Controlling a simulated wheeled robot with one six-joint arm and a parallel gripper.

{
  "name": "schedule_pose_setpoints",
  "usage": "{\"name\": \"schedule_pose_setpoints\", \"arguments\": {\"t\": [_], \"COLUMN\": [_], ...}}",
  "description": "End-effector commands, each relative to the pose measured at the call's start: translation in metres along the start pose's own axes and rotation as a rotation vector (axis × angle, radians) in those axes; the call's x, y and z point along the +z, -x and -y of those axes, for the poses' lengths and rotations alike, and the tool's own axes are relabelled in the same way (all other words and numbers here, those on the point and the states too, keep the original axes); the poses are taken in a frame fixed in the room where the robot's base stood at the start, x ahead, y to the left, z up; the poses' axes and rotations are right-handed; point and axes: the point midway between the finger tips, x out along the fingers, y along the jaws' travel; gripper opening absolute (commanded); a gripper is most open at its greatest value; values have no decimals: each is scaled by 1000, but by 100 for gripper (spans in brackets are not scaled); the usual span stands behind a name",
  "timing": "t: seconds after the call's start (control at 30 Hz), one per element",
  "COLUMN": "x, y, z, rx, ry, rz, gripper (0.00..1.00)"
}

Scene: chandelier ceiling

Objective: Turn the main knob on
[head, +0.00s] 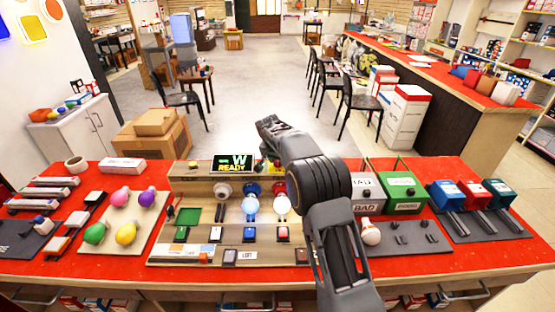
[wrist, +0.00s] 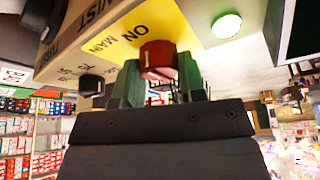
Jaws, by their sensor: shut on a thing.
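The red main knob (wrist: 157,58) sits on a yellow plate (wrist: 115,28) marked "ON" and "MAIN" in the wrist view, where the lettering appears upside down. My gripper (wrist: 160,80) has its two greenish fingers on either side of the knob, closed on it. In the head view my arm covers the knob and fingers. Only a sliver of yellow shows beside the arm, right of a small screen reading "READY" (head: 232,163) at the back of the beige test panel (head: 160,252).
A black knob (wrist: 91,84) and a lit green lamp (wrist: 227,25) are near the plate. On the red table (head: 420,262), a bulb tray (head: 112,222) lies left; grey "BAD" (head: 366,192) and green "GOOD" (head: 403,192) boxes stand right. Two lit bulbs stand on the panel.

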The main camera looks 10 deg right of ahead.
Motion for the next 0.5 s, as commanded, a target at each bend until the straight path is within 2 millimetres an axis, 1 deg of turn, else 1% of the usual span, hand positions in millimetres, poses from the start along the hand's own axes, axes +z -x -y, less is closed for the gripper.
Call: {"name": "schedule_pose_setpoints", "arguments": {"t": [0.37,0.4,0.5], "x": [0,0,0], "y": [1,1,1], "z": [0,0,0], "rx": [-1,-1,0], "ry": [-6,-6,-5], "rz": [-1,-1,-1], "gripper": [14,38,48]}}
